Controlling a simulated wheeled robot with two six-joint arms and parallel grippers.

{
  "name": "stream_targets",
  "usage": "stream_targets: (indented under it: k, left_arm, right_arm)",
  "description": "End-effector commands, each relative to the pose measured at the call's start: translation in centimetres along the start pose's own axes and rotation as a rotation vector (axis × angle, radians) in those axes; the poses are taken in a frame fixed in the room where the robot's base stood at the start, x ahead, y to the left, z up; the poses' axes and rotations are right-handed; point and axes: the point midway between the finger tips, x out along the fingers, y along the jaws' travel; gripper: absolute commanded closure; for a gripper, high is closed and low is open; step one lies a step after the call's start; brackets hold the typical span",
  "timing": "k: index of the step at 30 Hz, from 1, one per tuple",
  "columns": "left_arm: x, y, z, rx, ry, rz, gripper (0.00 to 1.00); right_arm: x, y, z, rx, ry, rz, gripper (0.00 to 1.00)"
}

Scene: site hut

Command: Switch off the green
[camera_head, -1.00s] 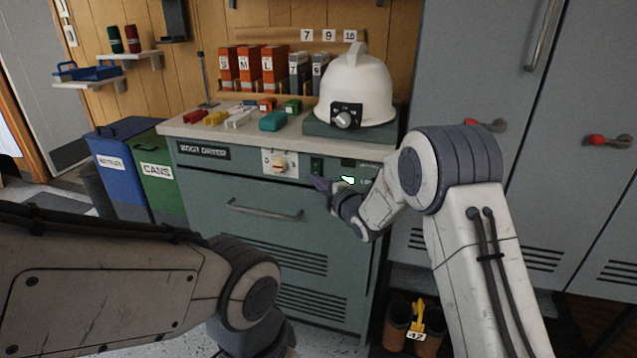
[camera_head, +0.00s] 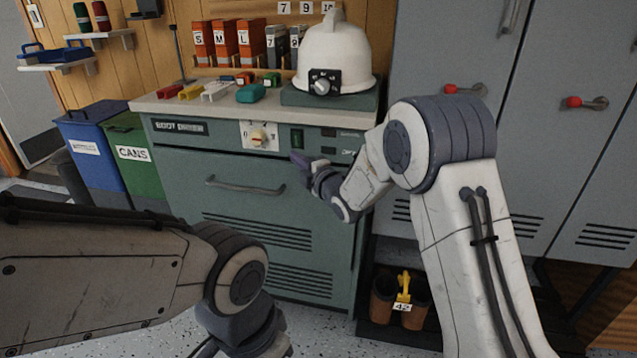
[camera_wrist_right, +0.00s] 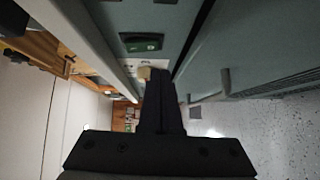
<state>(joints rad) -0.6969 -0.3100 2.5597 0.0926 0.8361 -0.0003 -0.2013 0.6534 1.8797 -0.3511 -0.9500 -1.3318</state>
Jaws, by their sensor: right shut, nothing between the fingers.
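The green switch (camera_head: 297,138) is a small upright rocker on the front panel of the grey-green boot dryer (camera_head: 190,176), right of the dial (camera_head: 258,137). In the right wrist view the green switch (camera_wrist_right: 141,42) sits in a dark frame above and left of the fingers. My right gripper (camera_head: 298,160) is shut and empty, just below the switch in the head view. The right wrist view shows its dark fingers (camera_wrist_right: 165,76) closed together, apart from the switch. My left forearm crosses the lower left; its gripper is out of view.
The dryer's handle (camera_head: 245,186) sticks out below the panel. Bins (camera_head: 95,150) stand left, grey lockers (camera_head: 440,50) right, boots (camera_head: 383,300) at lower right.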

Motion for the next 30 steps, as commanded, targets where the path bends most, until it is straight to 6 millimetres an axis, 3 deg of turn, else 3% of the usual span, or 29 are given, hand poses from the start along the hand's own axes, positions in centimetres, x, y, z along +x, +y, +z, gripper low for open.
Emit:
stream_targets:
  k: [1,3,9,15,30]
  left_arm:
    - [1.1,-0.1,0.1,0.0,-0.001,0.0,1.0]
    - [0.2,0.0,0.0,0.0,-0.001,0.0,1.0]
    - [-0.2,0.0,0.0,0.0,0.0,0.0,1.0]
    - [-0.3,0.0,0.0,0.0,0.0,0.0,1.0]
    - [-0.3,0.0,0.0,0.0,-0.001,0.0,1.0]
  right_arm:
    - [-0.5,-0.7,-1.1,-0.001,0.008,0.0,1.0]
    - [-2.2,-0.3,-0.8,0.001,0.004,-0.003,1.0]
    - [-7.0,-0.9,0.2,0.002,-0.008,-0.002,1.0]
    - [-9.8,-1.3,0.2,0.0,-0.008,-0.002,1.0]
    - [-10.4,-1.5,-0.2,0.005,-0.003,-0.005,1.0]
